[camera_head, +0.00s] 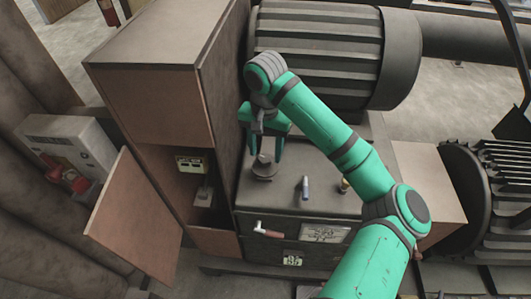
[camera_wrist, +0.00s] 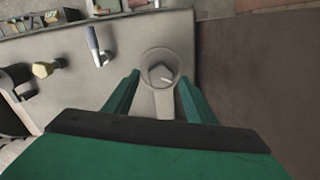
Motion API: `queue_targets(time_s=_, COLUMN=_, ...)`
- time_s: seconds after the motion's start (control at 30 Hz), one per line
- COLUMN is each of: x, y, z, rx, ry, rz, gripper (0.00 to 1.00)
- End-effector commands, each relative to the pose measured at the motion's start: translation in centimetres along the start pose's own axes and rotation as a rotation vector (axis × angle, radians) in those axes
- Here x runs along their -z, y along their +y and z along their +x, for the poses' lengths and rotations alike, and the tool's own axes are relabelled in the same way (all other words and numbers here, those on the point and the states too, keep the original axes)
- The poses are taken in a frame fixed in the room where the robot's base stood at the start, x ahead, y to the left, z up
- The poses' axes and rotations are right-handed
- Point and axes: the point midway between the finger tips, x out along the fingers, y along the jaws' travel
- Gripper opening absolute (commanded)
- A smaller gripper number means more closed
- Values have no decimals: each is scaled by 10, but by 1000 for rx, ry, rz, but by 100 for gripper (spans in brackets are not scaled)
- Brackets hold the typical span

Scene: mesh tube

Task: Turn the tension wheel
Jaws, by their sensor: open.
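A small round dark wheel (camera_head: 263,172) with a raised middle piece sits on the top of the dark cabinet, near its left side. I take it for the tension wheel. In the wrist view the wheel (camera_wrist: 173,83) shows as a round rim around an angular centre, ahead of the fingertips. My green gripper (camera_head: 265,155) points down over the wheel, with its fingers apart on either side of the centre piece. In the wrist view my gripper (camera_wrist: 159,80) is open with nothing held. I cannot tell whether a finger touches the rim.
A blue-and-white handle (camera_head: 305,188) and a brass-coloured knob (camera_head: 343,186) stand right of the wheel. A tall brown cabinet (camera_head: 150,105) rises close on the left, its lower door (camera_head: 135,212) open. A large ribbed drum (camera_head: 320,50) lies behind. A red-handled lever (camera_head: 268,232) is on the front.

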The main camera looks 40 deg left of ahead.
Motion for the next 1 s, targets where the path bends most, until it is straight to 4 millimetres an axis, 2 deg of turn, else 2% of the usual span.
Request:
queue_targets(time_s=0.3, x=1, y=0, z=-60, rx=-1, ry=4, rz=0, gripper=50)
queue_targets(time_s=0.5, x=0, y=1, z=-83, rx=-1, ry=2, rz=2, gripper=50)
queue_targets(time_s=0.67, x=0, y=1, z=-90, rx=-1, ry=2, rz=2, gripper=50)
queue_targets(time_s=1.0, x=0, y=1, z=-91, rx=0, ry=1, rz=2, gripper=50)
